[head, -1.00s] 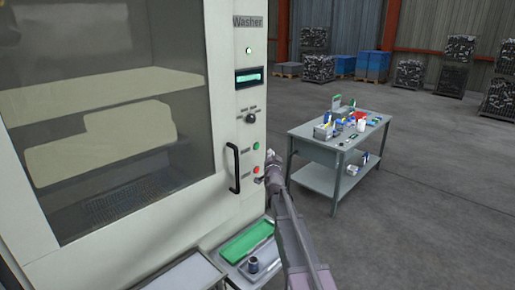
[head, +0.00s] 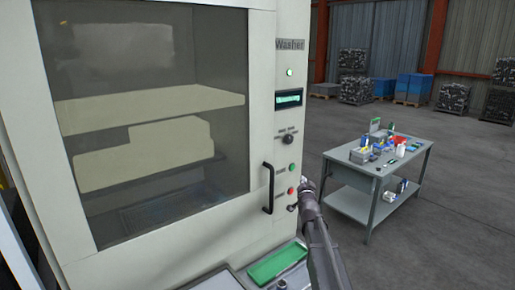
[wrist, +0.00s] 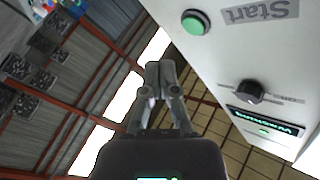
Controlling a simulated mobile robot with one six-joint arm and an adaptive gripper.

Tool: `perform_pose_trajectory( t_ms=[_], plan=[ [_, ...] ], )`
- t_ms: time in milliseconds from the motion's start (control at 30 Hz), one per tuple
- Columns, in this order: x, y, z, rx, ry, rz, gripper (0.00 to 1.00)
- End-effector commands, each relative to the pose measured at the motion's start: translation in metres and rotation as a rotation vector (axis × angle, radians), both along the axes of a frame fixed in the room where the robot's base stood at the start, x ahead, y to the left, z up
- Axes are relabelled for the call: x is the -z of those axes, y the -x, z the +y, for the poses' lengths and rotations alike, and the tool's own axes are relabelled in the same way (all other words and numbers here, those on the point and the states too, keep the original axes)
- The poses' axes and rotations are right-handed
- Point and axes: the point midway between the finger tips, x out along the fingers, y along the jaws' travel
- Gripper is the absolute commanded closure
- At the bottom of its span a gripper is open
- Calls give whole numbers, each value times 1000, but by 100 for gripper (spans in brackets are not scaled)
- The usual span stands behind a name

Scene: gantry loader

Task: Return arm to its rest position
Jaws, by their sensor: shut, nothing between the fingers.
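My gripper (wrist: 161,68) is shut and empty in the wrist view, its fingers pointing up the picture beside the washer's panel. In the head view my arm reaches up from the bottom, and my gripper (head: 303,184) is just right of the washer's red button (head: 291,190). I cannot tell from the head view whether it touches the panel. The washer (head: 257,110) stands with its door shut. Its green Start button (wrist: 195,22) and a black knob (wrist: 249,92) show close by in the wrist view, apart from the fingers.
The door handle (head: 268,188) juts out left of my gripper. A green tray (head: 277,263) lies below, in front of the washer. A grey table (head: 342,162) with tools and boxes stands to the right.

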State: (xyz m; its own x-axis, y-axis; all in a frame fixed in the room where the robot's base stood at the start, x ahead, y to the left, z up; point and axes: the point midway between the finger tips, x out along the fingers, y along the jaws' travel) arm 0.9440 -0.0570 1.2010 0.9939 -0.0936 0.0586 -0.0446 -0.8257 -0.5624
Motion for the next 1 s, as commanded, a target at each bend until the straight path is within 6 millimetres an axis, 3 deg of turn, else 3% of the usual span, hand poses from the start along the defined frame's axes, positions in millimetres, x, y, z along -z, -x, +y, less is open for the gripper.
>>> perform_pose_trajectory(
  t_ms=[267,467,767,1000],
  plan=[
    [47,48,37,-156,93,259,100],
    [88,95,58,-265,168,483,100],
    [144,185,75,-397,274,837,100],
    [177,270,74,-471,344,1133,100]
  ],
)
